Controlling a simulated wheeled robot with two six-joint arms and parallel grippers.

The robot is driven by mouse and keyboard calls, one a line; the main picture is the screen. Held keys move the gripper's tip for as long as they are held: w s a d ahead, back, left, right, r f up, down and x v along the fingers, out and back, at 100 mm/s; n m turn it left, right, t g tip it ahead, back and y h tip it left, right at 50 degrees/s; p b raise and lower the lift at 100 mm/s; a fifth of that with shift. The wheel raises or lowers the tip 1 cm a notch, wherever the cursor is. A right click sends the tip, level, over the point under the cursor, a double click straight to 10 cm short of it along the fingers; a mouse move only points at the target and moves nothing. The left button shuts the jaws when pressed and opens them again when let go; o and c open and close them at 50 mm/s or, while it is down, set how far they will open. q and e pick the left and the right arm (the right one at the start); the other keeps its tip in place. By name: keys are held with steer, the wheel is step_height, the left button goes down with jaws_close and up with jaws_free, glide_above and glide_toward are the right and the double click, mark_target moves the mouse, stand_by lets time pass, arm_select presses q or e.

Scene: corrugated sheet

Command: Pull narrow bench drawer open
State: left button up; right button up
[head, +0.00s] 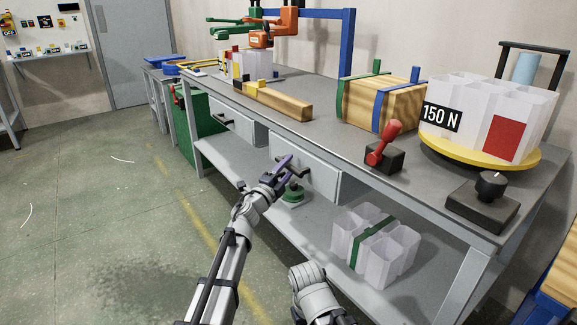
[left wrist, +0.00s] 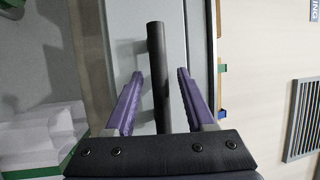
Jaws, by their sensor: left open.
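Two light grey drawers sit under the bench top: a left one (head: 240,125) with a dark handle and a right one (head: 322,180). My left gripper (head: 284,165) is at the dark bar handle (head: 298,173) of the right drawer. In the left wrist view the handle (left wrist: 160,75) runs lengthwise between the two purple fingers (left wrist: 158,92), which are open with gaps on both sides of it. I cannot tell from the head view whether this drawer stands slightly out. My right arm shows low in the head view, but its gripper is out of frame.
The bench top (head: 300,132) holds a wooden crate (head: 375,103), a red lever (head: 384,145) and a white cell block (head: 490,110) on a yellow disc. A strapped white block (head: 375,245) and green item (head: 292,195) lie on the lower shelf.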

arm_select(q)
steer(key=shift+w+d, duration=0.15)
jaws_close()
stand_by(0.4)
stand_by(1.0)
